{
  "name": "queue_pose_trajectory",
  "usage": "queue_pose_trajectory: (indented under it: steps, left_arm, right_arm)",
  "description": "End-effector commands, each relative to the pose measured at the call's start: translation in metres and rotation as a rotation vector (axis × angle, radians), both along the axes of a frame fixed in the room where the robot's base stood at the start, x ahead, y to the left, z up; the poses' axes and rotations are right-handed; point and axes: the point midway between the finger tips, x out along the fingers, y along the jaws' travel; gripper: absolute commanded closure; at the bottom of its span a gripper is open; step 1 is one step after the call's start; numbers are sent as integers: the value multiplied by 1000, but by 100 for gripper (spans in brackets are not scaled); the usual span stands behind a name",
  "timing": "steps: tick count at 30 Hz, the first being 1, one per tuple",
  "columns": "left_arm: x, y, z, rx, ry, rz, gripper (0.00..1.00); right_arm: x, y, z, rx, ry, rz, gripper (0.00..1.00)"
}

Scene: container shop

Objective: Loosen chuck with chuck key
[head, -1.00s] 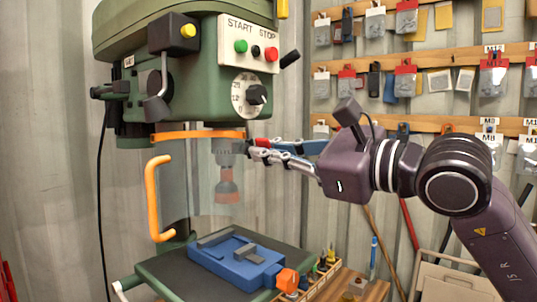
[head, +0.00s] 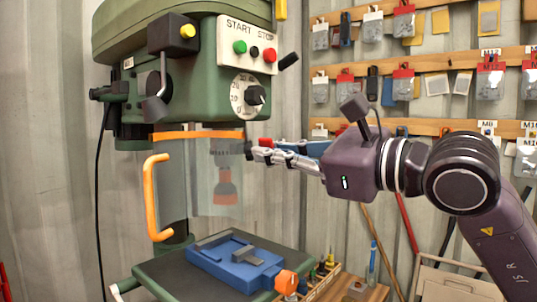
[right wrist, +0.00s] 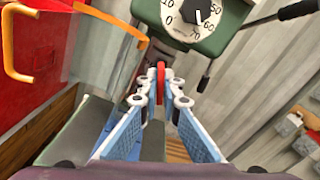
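The green drill press (head: 185,80) stands at left centre in the head view. Its grey chuck (head: 224,158), with an orange-banded tool below, shows through a clear guard (head: 205,195) with an orange top band. My right gripper (head: 256,154) is beside the guard's right edge, its fingers pointing left at chuck height. In the right wrist view the fingers (right wrist: 166,88) close around a red piece (right wrist: 160,80), which looks like the chuck key's handle. The red end (head: 265,142) and a dark tip show at the fingertips in the head view. The key does not visibly touch the chuck. My left gripper is out of view.
The guard's orange handle (head: 151,198) sticks out at left. A blue vise (head: 235,262) with an orange knob lies on the drill table (head: 160,272) below. Hung bags (head: 405,85) line the right wall. A red cabinet (right wrist: 40,50) shows in the right wrist view.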

Motion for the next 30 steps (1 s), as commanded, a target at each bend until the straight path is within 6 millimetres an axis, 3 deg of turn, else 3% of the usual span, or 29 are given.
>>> queue_pose_trajectory:
  steps: [30]
  left_arm:
    - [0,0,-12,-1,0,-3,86]
  right_arm:
    - [-14,-18,0,1,-1,0,100]
